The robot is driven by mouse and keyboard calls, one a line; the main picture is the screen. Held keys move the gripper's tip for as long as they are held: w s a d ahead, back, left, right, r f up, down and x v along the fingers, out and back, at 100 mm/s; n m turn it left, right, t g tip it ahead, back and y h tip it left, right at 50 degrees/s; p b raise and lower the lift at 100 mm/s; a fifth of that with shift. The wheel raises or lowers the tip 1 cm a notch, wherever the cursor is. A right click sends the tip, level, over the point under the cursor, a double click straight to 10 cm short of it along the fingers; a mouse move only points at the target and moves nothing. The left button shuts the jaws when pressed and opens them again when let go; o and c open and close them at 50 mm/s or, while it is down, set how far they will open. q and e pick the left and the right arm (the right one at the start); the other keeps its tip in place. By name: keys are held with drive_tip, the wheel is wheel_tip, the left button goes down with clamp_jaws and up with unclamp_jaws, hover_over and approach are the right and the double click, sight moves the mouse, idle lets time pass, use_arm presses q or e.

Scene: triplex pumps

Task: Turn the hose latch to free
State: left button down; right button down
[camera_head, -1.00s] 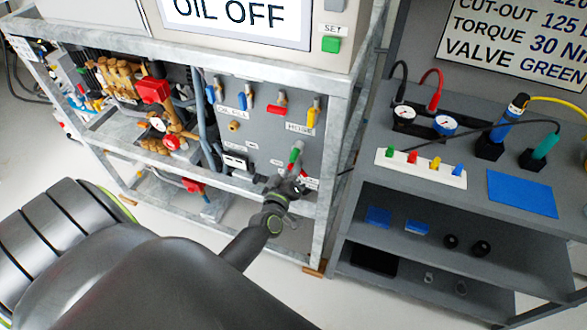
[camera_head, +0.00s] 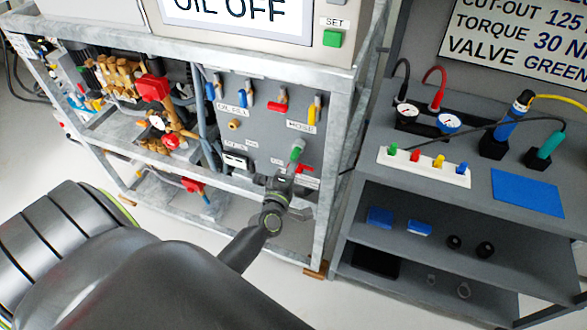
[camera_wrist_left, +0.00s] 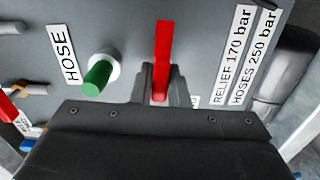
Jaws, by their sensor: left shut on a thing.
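The red hose latch (camera_wrist_left: 163,50) stands between the fingers of my left gripper (camera_wrist_left: 160,88) in the left wrist view. In the head view a red piece of the latch (camera_head: 305,169) shows to the right of my left gripper (camera_head: 287,178), below the green-tipped hose fitting (camera_head: 297,151). That green fitting (camera_wrist_left: 98,76) is left of the latch in the left wrist view, apart from the fingers. A HOSE label (camera_wrist_left: 63,53) is beside it. My right gripper is not in view.
The grey panel (camera_head: 262,115) carries blue, red and yellow handles above the latch. A metal frame post (camera_head: 333,170) stands close on the right. A dark shelf unit with gauges, coloured plugs and a blue mat (camera_head: 526,192) is farther right.

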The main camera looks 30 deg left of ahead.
use_arm(q)
drive_tip(key=shift+n, duration=0.4)
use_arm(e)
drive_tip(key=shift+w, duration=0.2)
use_arm(q)
drive_tip(key=c, duration=1.4)
unclamp_jaws()
drive_tip(key=shift+c, duration=0.2)
